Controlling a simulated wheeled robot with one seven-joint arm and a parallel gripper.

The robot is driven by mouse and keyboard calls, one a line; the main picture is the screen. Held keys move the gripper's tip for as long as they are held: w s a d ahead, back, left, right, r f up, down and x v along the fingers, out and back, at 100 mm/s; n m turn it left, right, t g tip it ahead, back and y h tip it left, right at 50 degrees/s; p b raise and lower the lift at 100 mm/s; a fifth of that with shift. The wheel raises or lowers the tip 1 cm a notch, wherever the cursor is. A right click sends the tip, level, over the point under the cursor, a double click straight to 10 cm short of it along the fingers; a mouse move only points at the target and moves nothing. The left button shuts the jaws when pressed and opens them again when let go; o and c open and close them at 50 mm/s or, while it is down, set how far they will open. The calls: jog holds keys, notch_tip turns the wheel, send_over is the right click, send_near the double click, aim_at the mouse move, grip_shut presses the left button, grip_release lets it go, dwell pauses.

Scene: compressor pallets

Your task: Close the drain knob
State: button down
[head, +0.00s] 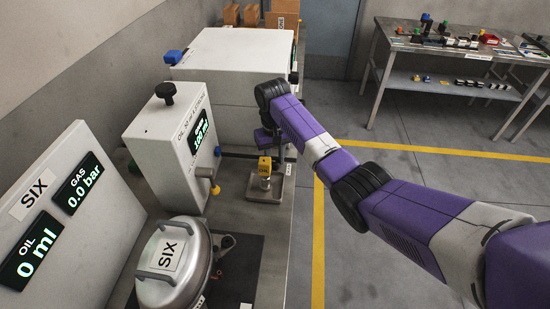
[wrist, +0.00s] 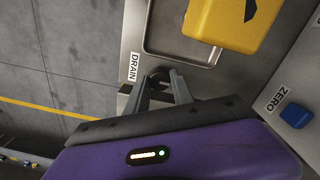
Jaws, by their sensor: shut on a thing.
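The dark drain knob (wrist: 159,74) shows in the wrist view between the fingertips of my gripper (wrist: 160,88), beside the white DRAIN label (wrist: 134,67). My gripper is shut on the knob. The fingers hide part of the knob, so I cannot tell how far it is turned. In the head view my arm reaches over the bench to the area behind the yellow block. The knob is not clear there, while the small label (head: 288,169) shows at the bench edge.
A yellow block (head: 264,169) stands in a shallow metal tray (head: 279,192) close by; it also shows in the wrist view (wrist: 222,24). A blue ZERO button (wrist: 294,115) is at the right. A white box with a display (head: 165,135) and a silver pot (head: 165,287) stand nearer.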

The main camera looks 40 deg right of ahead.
aim_at(275, 162)
jog(key=c, duration=1.4)
grip_release()
jog(key=shift+r, duration=0.15)
notch_tip(275, 162, up, 8)
jog(key=shift+a+f+b, duration=0.1)
jog(key=shift+f+b, duration=0.1)
jog(key=shift+b, duration=0.25)
